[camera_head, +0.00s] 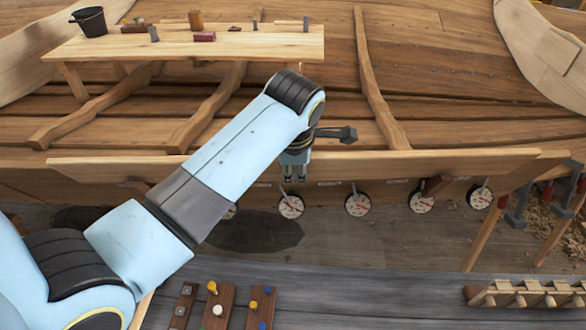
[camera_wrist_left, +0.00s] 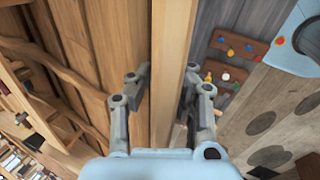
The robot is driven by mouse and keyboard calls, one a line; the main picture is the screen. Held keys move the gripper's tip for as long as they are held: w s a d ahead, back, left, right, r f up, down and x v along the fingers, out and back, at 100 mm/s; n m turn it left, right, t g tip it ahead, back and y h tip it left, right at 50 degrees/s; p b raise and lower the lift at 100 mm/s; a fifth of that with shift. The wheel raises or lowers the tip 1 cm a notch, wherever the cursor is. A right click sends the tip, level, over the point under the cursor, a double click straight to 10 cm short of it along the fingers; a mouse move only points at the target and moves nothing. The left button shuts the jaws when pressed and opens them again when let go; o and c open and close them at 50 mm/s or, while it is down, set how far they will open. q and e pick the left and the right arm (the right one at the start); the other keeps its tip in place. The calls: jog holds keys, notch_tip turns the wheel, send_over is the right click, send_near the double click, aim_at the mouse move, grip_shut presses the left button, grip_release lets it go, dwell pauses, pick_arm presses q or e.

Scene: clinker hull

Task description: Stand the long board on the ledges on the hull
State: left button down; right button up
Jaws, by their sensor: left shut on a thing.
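The long board (camera_head: 420,164) is a pale plank standing on edge along the front of the hull (camera_head: 440,65), running nearly level across the head view. My left gripper (camera_head: 295,172) is shut on it near its middle. In the left wrist view the board (camera_wrist_left: 174,60) runs between the two fingers. Dark reddish-brown blocks, which look like the ledges, show at the board's lower edge: the right ledge (camera_head: 437,185) and the left ledge (camera_head: 137,187). Whether the board rests on them or hangs just above, I cannot tell. My right gripper is out of view.
Several round dials, one a white dial (camera_head: 291,206), hang below the board. A bench (camera_head: 270,45) with a black bucket (camera_head: 90,21) and small items stands behind. Peg boards (camera_head: 218,306) and a rack (camera_head: 530,296) lie on the grey surface in front.

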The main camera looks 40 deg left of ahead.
pick_arm(q)
jog(key=shift+s+f, duration=0.15)
jog(key=shift+f, duration=0.4)
jog(key=shift+s+f, duration=0.15)
jog(key=shift+f, duration=0.35)
jog(key=shift+w+a+f, duration=0.15)
jog(key=shift+w+f, duration=0.1)
jog(key=shift+w, duration=0.2)
jog(key=c, duration=1.7)
grip_release()
jog(key=o, duration=0.8)
jog(key=shift+w+r, duration=0.1)
jog(key=shift+r, duration=0.1)
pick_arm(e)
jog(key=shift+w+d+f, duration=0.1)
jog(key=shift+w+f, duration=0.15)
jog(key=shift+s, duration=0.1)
pick_arm(q)
jog(key=v, duration=1.2)
jog(key=shift+w+a+r, duration=0.1)
jog(key=shift+w+a, duration=0.05)
